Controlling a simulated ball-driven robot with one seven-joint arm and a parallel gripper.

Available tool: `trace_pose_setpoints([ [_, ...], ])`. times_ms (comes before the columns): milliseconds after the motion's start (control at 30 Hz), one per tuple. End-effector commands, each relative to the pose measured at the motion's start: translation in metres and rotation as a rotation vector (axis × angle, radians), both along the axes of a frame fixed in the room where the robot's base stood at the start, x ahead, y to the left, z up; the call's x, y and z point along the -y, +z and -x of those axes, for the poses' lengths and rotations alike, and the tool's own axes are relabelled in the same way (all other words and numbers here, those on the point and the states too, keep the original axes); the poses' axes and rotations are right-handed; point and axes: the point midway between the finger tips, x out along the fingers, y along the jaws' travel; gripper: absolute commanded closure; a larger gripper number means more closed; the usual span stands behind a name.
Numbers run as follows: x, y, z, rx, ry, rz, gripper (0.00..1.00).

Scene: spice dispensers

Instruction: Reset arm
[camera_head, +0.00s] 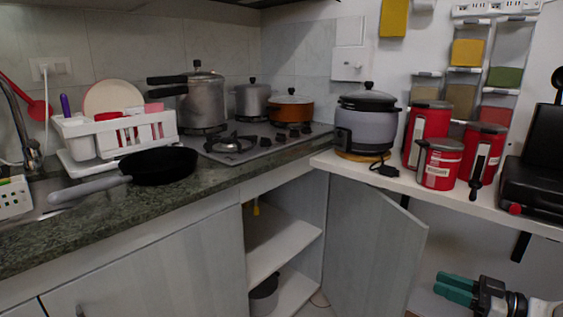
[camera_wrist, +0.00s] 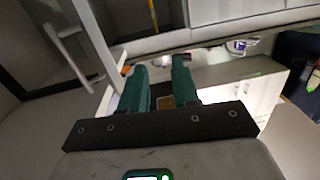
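My gripper (camera_head: 445,284) is at the lower right of the head view, below the white shelf on the right and in front of the wall. Its two green fingers point left there. In the wrist view my gripper (camera_wrist: 158,72) shows its two green fingers apart, with nothing held between them. A small yellowish patch shows behind the gap, and I cannot tell what it is. Most of my arm is hidden or out of frame in the head view.
The white shelf (camera_head: 478,196) carries a rice cooker (camera_head: 365,121), red canisters (camera_head: 440,163) and a black appliance (camera_head: 537,160). Spice dispensers (camera_head: 463,80) hang above. An open cabinet door (camera_head: 372,250) stands left of my gripper. A pan (camera_head: 158,166) sits on the counter.

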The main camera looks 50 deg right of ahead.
Motion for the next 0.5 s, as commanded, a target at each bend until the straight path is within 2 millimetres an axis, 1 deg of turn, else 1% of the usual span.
trace_pose_setpoints([
  [267,-0.022,-0.031,-0.031,-0.128,0.050,-0.098,0.70],
  [367,-0.036,-0.047,-0.047,-0.199,0.076,-0.145,0.70],
  [467,-0.055,-0.067,-0.064,-0.294,0.104,-0.198,0.70],
  [500,-0.064,-0.076,-0.071,-0.338,0.115,-0.219,0.70],
])
